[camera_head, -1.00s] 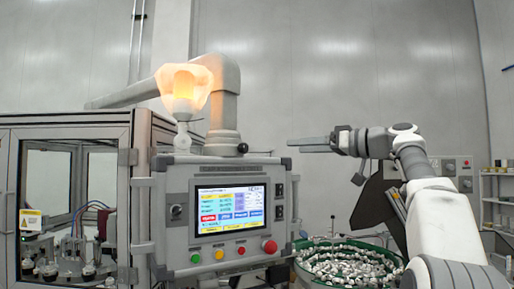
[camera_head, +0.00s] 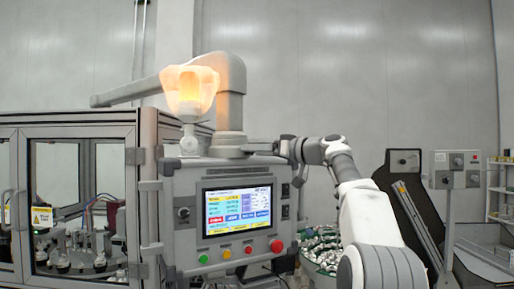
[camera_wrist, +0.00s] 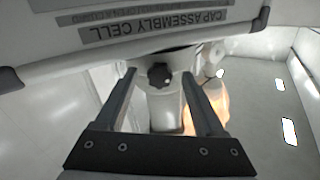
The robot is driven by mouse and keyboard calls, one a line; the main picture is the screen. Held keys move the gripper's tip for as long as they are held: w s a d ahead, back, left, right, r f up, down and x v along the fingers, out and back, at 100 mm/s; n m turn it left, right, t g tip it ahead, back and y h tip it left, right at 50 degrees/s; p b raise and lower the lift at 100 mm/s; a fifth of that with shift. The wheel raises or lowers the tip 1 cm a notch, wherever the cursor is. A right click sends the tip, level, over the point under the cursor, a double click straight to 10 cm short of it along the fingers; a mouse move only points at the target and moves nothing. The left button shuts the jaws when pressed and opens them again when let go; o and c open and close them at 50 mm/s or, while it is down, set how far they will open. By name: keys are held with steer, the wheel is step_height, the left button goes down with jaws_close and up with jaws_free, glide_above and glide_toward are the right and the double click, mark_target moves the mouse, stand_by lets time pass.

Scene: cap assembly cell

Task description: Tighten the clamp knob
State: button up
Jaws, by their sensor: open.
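The clamp knob (camera_wrist: 160,75) is a dark, lobed knob on the grey support-arm joint above the operator panel. In the wrist view it appears between the tips of my open gripper (camera_wrist: 159,78), with a visible gap on each side. I cannot tell how far it lies beyond the fingertips. In the head view my gripper (camera_head: 259,147) reaches left across the top edge of the operator panel (camera_head: 185,240), near the base of the support arm (camera_head: 229,100). The knob is not clearly visible there, as the gripper covers that area.
A glowing lamp (camera_head: 190,92) stands just left of the support arm. The panel carries a touchscreen (camera_head: 237,210) and a red stop button (camera_head: 277,246). A glazed machine enclosure (camera_head: 142,190) is at left; a bowl of caps (camera_head: 320,250) is partly behind my arm.

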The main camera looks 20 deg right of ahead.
steer(key=shift+c, duration=0.3)
jaws_close()
steer(key=shift+m, duration=0.8)
steer(key=shift+o, duration=0.3)
jaws_free()
steer(key=b+v, duration=0.6)
steer(key=v, duration=1.1)
steer(key=shift+s, duration=0.2)
steer(key=shift+d, duration=0.1)
